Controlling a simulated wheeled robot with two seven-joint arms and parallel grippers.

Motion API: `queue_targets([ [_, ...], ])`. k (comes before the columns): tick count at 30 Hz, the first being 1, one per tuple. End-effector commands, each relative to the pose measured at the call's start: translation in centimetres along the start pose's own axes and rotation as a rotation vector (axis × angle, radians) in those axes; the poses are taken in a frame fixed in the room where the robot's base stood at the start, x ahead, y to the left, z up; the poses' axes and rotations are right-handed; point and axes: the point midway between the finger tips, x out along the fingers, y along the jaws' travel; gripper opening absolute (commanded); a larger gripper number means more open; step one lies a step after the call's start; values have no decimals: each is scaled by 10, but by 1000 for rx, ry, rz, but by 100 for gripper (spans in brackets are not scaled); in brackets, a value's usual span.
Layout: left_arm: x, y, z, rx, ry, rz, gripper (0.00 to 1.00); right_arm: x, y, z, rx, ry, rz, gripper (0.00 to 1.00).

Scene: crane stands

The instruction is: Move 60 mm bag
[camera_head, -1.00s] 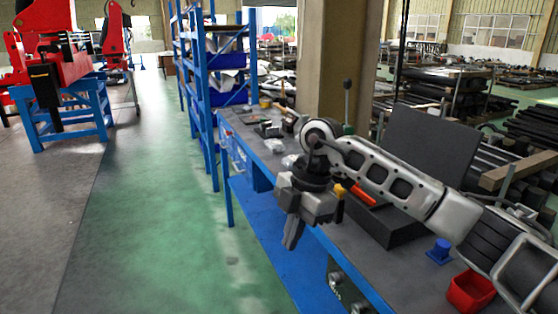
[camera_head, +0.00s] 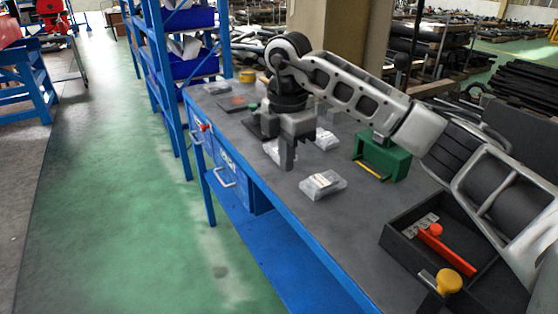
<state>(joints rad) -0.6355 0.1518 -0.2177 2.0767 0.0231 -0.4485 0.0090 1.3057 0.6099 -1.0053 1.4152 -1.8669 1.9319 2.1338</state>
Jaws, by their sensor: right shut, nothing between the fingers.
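Several clear plastic bags lie on the grey bench top (camera_head: 330,228). One bag (camera_head: 322,184) lies nearest, in front of my right gripper. Another bag (camera_head: 327,139) lies to the right behind the gripper, and a third (camera_head: 274,152) is partly hidden by the fingers. I cannot read which is the 60 mm bag. My right gripper (camera_head: 287,163) points down over the bench, shut and empty. I cannot tell whether its fingertips touch the third bag. My left gripper is not in view.
A green block-like fixture (camera_head: 383,156) stands right of the bags. Blue shelving (camera_head: 160,75) stands at the back left. The green floor on the left is clear.

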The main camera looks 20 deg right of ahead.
Motion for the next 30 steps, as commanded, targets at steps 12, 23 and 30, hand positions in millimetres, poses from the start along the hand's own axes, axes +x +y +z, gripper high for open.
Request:
queue_targets([
  [12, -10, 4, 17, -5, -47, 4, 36, 49, -1, 0, -1, 0, -5, 0],
  [23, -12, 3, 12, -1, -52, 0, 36, 98, 0, 20, 3, -2, 0, 0],
  [30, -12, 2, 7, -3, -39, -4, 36, 100, 0, 38, -1, 0, 0, 0],
])
